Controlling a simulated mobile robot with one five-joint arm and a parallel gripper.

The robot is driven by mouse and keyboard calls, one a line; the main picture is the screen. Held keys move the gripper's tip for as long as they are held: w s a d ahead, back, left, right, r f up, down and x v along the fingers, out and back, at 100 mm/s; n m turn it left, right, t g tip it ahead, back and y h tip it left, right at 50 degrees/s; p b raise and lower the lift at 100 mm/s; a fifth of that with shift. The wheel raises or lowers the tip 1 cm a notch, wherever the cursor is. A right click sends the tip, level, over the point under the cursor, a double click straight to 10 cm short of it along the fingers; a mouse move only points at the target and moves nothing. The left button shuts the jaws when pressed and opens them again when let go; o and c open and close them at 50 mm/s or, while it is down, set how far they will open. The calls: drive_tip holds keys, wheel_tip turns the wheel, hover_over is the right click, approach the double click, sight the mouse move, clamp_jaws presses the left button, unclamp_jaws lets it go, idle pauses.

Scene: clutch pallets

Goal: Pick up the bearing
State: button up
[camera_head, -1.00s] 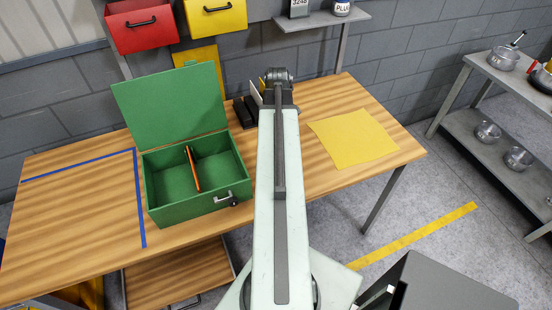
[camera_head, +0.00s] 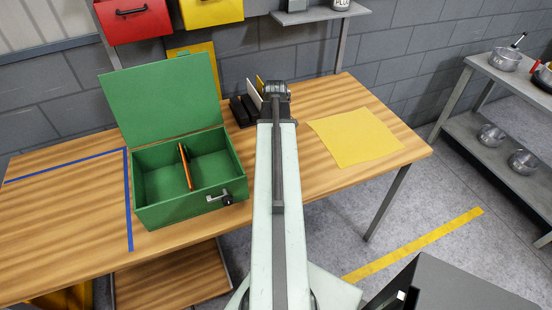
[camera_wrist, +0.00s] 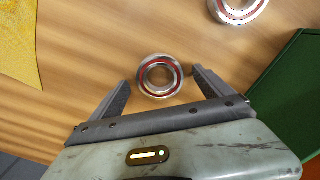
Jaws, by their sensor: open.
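A ring-shaped bearing (camera_wrist: 160,76) with a silver rim and a red inner ring lies flat on the wooden table in the wrist view. My gripper (camera_wrist: 161,79) is open and empty, with one fingertip at each side of this bearing. The fingers look apart from it; their height above the table is hard to tell. A second, similar bearing (camera_wrist: 238,8) is cut off at the top edge. In the head view, my arm hides the gripper and both bearings.
A yellow sheet (camera_head: 353,137) lies to the right.

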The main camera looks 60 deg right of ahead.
drive_tip(key=shift+f, duration=0.25)
drive_tip(key=c, duration=1.8)
